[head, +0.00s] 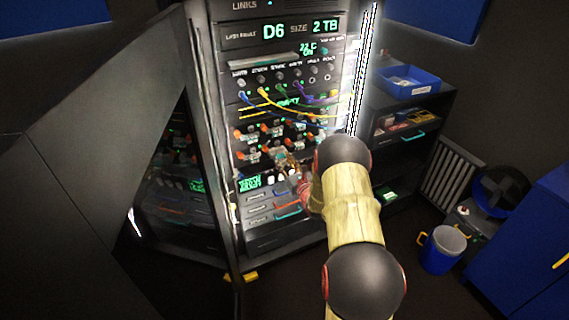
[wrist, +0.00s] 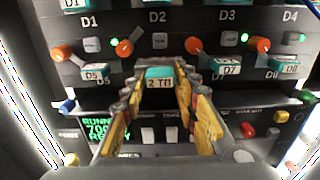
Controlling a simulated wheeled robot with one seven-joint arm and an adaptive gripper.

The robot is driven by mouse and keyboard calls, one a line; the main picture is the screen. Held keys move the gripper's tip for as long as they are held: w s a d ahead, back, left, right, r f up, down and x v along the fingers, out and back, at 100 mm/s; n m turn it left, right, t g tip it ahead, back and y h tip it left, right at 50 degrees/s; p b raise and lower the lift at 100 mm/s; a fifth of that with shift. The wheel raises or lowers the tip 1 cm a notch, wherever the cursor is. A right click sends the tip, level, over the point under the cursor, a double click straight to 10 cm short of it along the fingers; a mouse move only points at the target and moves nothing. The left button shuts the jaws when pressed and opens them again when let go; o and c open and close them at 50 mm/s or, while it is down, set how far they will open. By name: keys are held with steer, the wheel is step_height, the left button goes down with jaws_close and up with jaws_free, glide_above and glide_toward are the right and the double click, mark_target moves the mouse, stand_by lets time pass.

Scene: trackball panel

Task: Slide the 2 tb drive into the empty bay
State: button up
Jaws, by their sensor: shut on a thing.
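The 2 TB drive (wrist: 159,78), with a teal label on its front, is between the fingers of my gripper (wrist: 160,95) in the wrist view. The yellow fingers are shut on its sides. The drive is in the lower row of bays, between the D5 drive (wrist: 95,72) and the D7 drive (wrist: 228,68). It covers the bay behind it, and I cannot tell how deep it sits. In the head view my gripper (head: 288,164) is at the rack's drive rows, and my arm partly hides that area.
The rack's display (head: 285,29) reads D6, size 2 TB. Coloured cables (head: 290,95) hang above the drive rows. Orange knobs stand close on both sides, such as one (wrist: 194,46) at the upper right. A status screen (wrist: 103,132) and white switches (wrist: 148,135) are below.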

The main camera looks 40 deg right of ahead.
mark_target(280, 154)
steer(key=shift+b+x, duration=0.7)
steer(key=shift+x, duration=1.3)
steer(key=o, duration=1.2)
steer(key=v, duration=1.2)
